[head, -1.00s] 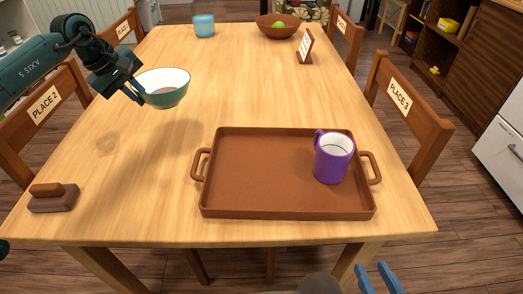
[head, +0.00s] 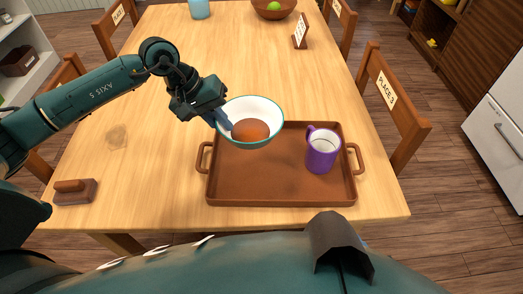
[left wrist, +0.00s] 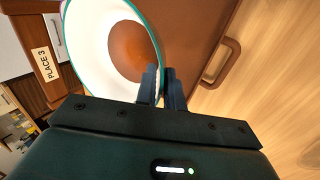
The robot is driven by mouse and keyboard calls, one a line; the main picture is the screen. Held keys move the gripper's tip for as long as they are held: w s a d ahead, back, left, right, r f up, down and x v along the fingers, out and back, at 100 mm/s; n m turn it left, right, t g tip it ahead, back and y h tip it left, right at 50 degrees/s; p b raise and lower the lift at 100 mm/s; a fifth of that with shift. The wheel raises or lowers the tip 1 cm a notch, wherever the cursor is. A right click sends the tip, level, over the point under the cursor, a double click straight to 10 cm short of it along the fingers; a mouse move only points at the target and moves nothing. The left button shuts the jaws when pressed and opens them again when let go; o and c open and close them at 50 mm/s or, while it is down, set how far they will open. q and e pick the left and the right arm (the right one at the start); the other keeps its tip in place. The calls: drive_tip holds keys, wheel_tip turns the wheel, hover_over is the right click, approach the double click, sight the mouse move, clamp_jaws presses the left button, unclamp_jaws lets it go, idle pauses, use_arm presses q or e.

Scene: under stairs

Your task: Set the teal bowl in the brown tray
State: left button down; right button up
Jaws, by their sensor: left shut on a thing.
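The teal bowl (head: 262,108), white inside with a brown-orange bottom, is held above the left back part of the brown tray (head: 270,187). My left gripper (head: 224,122) is shut on the bowl's left rim. In the left wrist view the fingers (left wrist: 163,88) pinch the rim of the bowl (left wrist: 92,45), with the tray (left wrist: 200,40) beneath and beside it. The bowl appears slightly tilted and hides the tray's back left edge. A purple mug (head: 321,152) stands in the right part of the tray. My right gripper is not in view.
A brown brush-like block (head: 75,192) lies at the table's front left. A blue cup (head: 199,9), a brown bowl with a green fruit (head: 274,6) and a sign (head: 300,32) stand at the back. Chairs surround the table. The tray's front left is clear.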

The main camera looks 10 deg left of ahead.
use_arm(q)
wheel_tip(320, 180, down, 9)
drive_tip(key=shift+f+p, duration=0.2)
drive_tip(key=shift+p, duration=0.25)
drive_tip(key=shift+f, duration=0.25)
drive_tip(key=shift+f, duration=0.1)
drive_tip(key=shift+f+b, duration=0.15)
drive_tip(key=shift+b, duration=0.25)
drive_tip(key=c, duration=1.6)
unclamp_jaws()
drive_tip(key=shift+o, duration=0.5)
